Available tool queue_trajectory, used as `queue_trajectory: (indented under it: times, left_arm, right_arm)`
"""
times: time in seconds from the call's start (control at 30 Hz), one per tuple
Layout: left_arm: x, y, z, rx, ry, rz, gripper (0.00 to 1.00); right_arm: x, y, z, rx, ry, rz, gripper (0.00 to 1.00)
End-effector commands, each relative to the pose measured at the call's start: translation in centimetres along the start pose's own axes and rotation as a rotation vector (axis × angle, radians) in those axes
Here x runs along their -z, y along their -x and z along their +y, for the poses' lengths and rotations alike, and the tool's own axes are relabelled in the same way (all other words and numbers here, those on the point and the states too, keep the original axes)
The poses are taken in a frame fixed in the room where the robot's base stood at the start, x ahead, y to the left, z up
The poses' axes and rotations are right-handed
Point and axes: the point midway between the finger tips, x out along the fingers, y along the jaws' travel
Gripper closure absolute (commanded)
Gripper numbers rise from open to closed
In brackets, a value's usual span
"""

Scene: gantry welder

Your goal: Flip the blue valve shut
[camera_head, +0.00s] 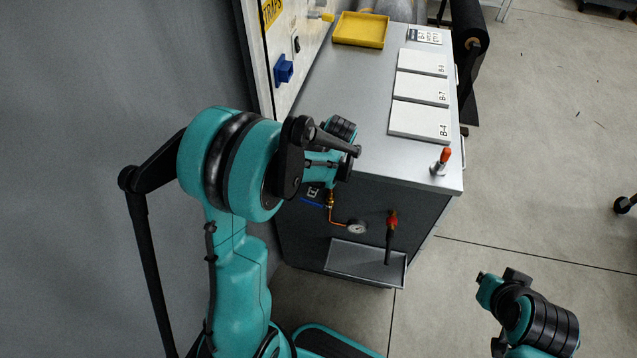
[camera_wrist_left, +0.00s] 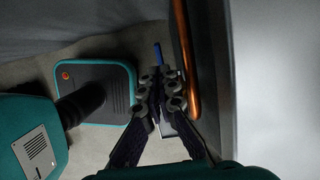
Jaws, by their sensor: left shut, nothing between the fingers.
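The blue valve (camera_head: 313,203) shows as a thin blue handle beside a brass fitting on the dark front of the cabinet, partly hidden by my left arm. In the left wrist view the blue handle (camera_wrist_left: 157,53) is just beyond the fingertips, left of a copper pipe (camera_wrist_left: 185,60). My left gripper (camera_wrist_left: 160,82) is shut and empty, its fingers together near the handle; I cannot tell if they touch it. In the head view my left wrist covers most of that gripper.
A pressure gauge (camera_head: 357,228) and a red-topped lever (camera_head: 390,235) are right of the valve, above a grey tray (camera_head: 340,268). The bench top (camera_head: 350,90) holds white boxes (camera_head: 420,120), a yellow tray (camera_head: 361,42) and an orange-tipped tool (camera_head: 442,161).

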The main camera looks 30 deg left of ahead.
Motion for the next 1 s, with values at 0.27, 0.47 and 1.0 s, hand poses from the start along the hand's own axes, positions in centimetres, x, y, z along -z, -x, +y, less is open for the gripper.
queue_trajectory:
  times: [0.27,0.47,1.0]
  left_arm:
    - [0.0,-3.4,0.0,0.001,0.002,0.0,1.0]
    - [0.0,-3.6,0.0,0.001,0.001,0.0,1.0]
    - [-0.8,-5.9,0.0,0.0,0.002,0.098,1.0]
  right_arm:
    - [-0.9,-1.3,0.0,0.0,0.0,0.0,1.0]
    - [-0.9,-1.3,0.0,0.0,0.0,0.0,1.0]
    - [-1.8,-2.5,0.0,0.0,0.0,0.0,1.0]
